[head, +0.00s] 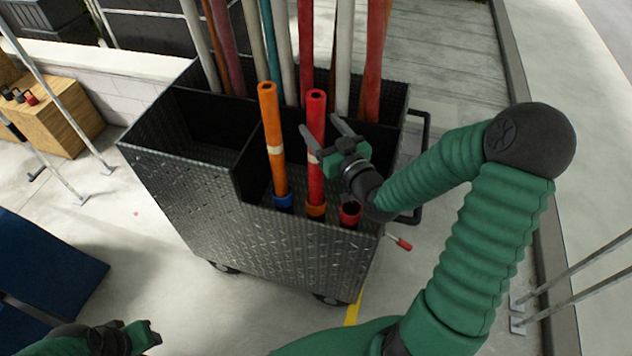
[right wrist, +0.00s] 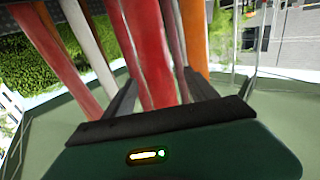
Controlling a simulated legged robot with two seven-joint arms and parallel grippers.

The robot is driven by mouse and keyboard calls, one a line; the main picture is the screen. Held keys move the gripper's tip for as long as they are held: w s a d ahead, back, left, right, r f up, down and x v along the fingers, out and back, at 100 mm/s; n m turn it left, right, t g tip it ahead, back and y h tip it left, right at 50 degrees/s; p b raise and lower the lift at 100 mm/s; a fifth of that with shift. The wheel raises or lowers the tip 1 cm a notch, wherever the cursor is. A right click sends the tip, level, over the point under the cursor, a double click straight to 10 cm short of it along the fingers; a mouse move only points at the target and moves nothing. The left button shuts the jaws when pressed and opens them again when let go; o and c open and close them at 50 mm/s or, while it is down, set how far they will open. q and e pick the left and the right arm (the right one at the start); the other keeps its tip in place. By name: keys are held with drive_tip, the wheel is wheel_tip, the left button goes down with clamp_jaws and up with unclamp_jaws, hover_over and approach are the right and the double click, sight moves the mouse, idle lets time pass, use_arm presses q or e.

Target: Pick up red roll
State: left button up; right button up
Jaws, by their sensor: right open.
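The red roll (head: 316,180) is a tall red tube with a pale band, standing upright in an orange holder in the cart's front compartment. My right gripper (head: 318,122) is open at its upper part, with one finger on each side of it. In the right wrist view the red roll (right wrist: 150,50) runs between the two dark fingers (right wrist: 160,92). I cannot tell whether either finger touches it. My left gripper (head: 140,338) is low at the bottom left, partly cut off, away from the cart.
The dark metal cart (head: 190,200) has compartments. An orange roll (head: 272,130) stands just left of the red roll. Several taller rolls stand behind. A red holder (head: 350,213) without a roll is at the right. A wooden crate (head: 55,110) stands at the far left.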

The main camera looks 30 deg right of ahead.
drive_tip(key=w, duration=0.6)
drive_tip(key=shift+w+d+r, duration=0.2)
drive_tip(key=shift+w+d, duration=0.2)
drive_tip(key=shift+s+r, duration=0.1)
drive_tip(key=shift+s, duration=0.05)
drive_tip(key=c, duration=0.3)
clamp_jaws()
